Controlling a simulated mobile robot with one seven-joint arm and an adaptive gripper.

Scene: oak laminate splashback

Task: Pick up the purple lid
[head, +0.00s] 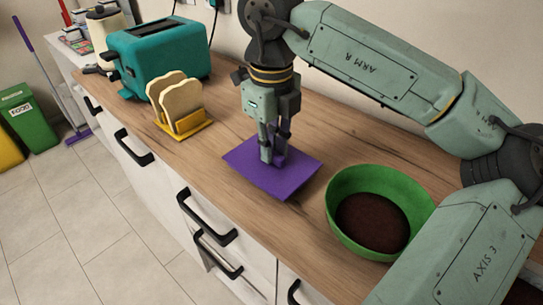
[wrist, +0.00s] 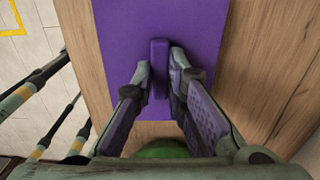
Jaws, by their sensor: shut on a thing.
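The purple lid (head: 288,184) is a flat, rectangular sheet with a raised handle block in its middle. In the head view it is at the counter's centre, and I cannot tell whether it rests on the wood or is just above it. In the wrist view the lid (wrist: 120,60) spans the upper middle, with the handle (wrist: 159,66) between my fingers. My gripper (head: 274,160) points down over the lid and is shut on its handle; it also shows in the wrist view (wrist: 160,78). The fingers partly hide the handle.
A green bowl (head: 338,190) with dark contents stands close right of the lid. A yellow rack (head: 190,127) with bread slices and a teal toaster (head: 165,55) stand to the left. The wooden counter's front edge, with black drawer handles (head: 207,216) below, is near the lid.

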